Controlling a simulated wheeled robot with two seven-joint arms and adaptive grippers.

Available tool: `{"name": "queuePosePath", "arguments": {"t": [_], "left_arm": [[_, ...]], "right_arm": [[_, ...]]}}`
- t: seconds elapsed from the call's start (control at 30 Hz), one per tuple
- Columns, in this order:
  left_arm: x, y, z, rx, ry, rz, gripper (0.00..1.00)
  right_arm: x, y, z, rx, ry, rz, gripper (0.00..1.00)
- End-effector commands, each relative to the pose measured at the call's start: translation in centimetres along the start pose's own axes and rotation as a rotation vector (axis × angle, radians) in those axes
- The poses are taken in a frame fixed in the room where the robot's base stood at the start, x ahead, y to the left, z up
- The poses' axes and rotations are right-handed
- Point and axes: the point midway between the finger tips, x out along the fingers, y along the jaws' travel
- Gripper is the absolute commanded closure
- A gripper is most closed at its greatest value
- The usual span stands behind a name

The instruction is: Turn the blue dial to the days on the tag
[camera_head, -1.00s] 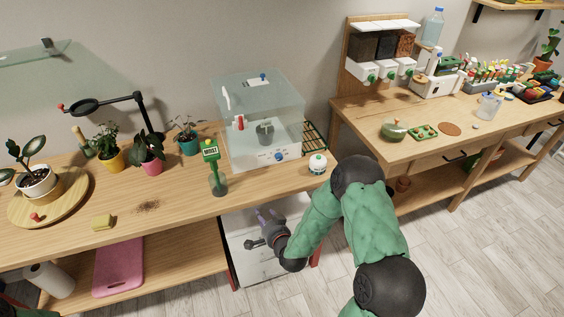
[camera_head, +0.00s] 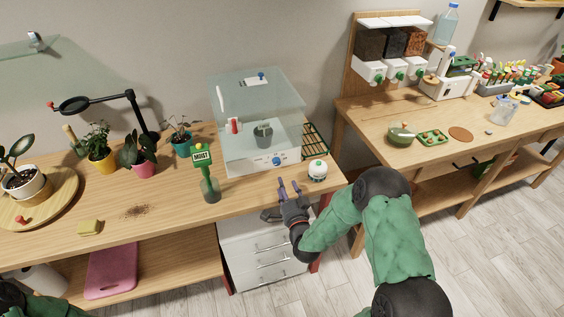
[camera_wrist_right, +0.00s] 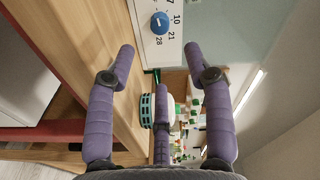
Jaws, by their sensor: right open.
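The blue dial (camera_head: 277,160) is on the white front base of a clear propagator box (camera_head: 245,140) on the wooden table. In the right wrist view the dial (camera_wrist_right: 159,22) shows a white mark, with 10, 21 and 28 printed sideways to its right. I cannot tell which number the mark meets. A small white tag (camera_head: 257,78) with a blue spot is high on the box; its writing is too small to read. My right gripper (camera_head: 289,187) is open and empty, at the table's front edge, short of the dial and apart from it. My left gripper is out of view.
A round white-and-green pot-like item (camera_head: 317,171) stands right of the gripper. A green rack (camera_head: 316,140) lies beside the box. White drawers (camera_head: 262,250) are below.

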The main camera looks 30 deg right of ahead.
Motion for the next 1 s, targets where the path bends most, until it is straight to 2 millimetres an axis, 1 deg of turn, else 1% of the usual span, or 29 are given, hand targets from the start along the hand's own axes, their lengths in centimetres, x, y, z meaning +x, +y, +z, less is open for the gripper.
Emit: {"name": "queuePosePath", "arguments": {"t": [0.17, 0.5, 0.63, 0.8, 1.0], "left_arm": [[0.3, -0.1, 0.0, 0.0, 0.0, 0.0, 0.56], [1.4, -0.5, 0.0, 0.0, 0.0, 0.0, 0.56], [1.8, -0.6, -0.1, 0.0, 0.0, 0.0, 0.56], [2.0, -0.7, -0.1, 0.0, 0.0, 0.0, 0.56], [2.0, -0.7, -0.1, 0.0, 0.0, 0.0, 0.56]], "right_arm": [[1.3, 0.1, 0.0, 0.0, 0.0, -0.001, 0.48], [7.2, 0.1, 0.1, 0.0, 0.0, -0.001, 0.48], [9.0, 0.1, 0.1, 0.0, 0.0, -0.002, 0.48], [10.4, 0.1, 0.1, 0.0, 0.0, 0.0, 0.48], [10.8, 0.0, 0.0, 0.0, 0.0, 0.001, 0.48]]}}
